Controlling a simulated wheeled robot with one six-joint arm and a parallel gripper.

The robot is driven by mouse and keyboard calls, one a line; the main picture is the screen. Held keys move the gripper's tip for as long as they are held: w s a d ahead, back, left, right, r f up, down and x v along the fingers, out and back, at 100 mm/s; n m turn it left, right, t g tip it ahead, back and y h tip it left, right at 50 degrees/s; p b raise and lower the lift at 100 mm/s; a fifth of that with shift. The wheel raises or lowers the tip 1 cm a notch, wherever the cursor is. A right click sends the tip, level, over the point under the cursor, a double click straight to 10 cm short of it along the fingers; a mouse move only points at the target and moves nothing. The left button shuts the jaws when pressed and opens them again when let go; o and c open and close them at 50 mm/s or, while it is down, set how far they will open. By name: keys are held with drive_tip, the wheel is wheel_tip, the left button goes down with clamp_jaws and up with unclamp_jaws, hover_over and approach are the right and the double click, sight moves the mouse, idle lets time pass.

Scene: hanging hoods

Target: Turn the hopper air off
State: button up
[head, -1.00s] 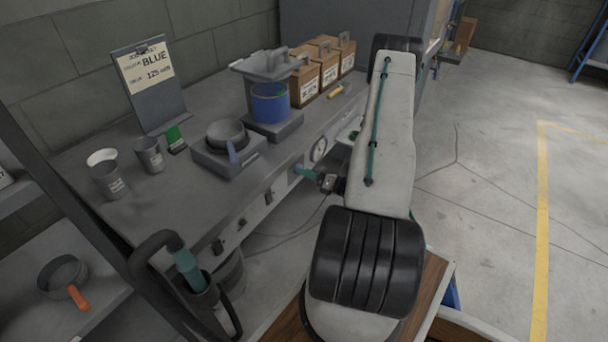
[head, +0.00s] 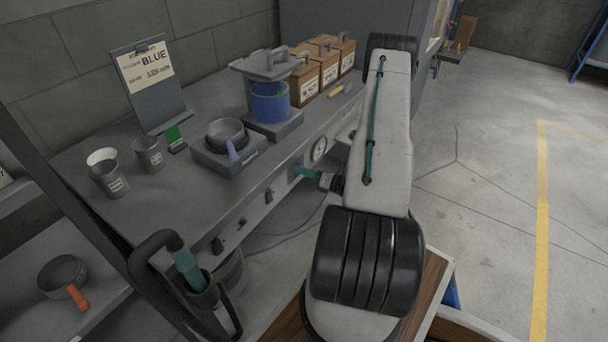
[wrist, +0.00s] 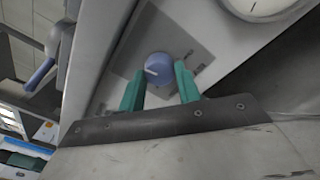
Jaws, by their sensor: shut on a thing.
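A round blue knob (wrist: 158,68) with a white pointer line sits on a grey plate (wrist: 186,46) on the bench's front panel. In the wrist view the pointer line lies toward the left of the knob. My gripper (wrist: 159,84) has its two teal fingers on either side of the knob and is shut on it. In the head view my gripper (head: 300,171) reaches the bench front from the right. The knob is hidden there.
A round gauge (head: 319,149) is on the panel close to my gripper, with its edge also in the wrist view (wrist: 262,6). On the bench stand a hopper with a blue bucket (head: 270,104), a scale with a pan (head: 226,133), cups and brown boxes (head: 305,84). Open floor lies right.

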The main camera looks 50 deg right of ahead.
drive_tip(key=shift+d+r+n, duration=0.1)
drive_tip(key=shift+r+n, duration=0.05)
drive_tip(key=shift+n, duration=0.35)
idle(0.7)
drive_tip(key=n, duration=0.6)
drive_tip(key=n+h, duration=0.1)
drive_tip(key=n, duration=1.1)
drive_tip(key=shift+a+n+g+h, duration=0.25)
drive_tip(key=shift+n+g+h, duration=0.05)
drive_tip(key=shift+h, duration=0.1)
idle(0.4)
drive_tip(key=o, duration=1)
drive_tip(key=shift+s, duration=0.1)
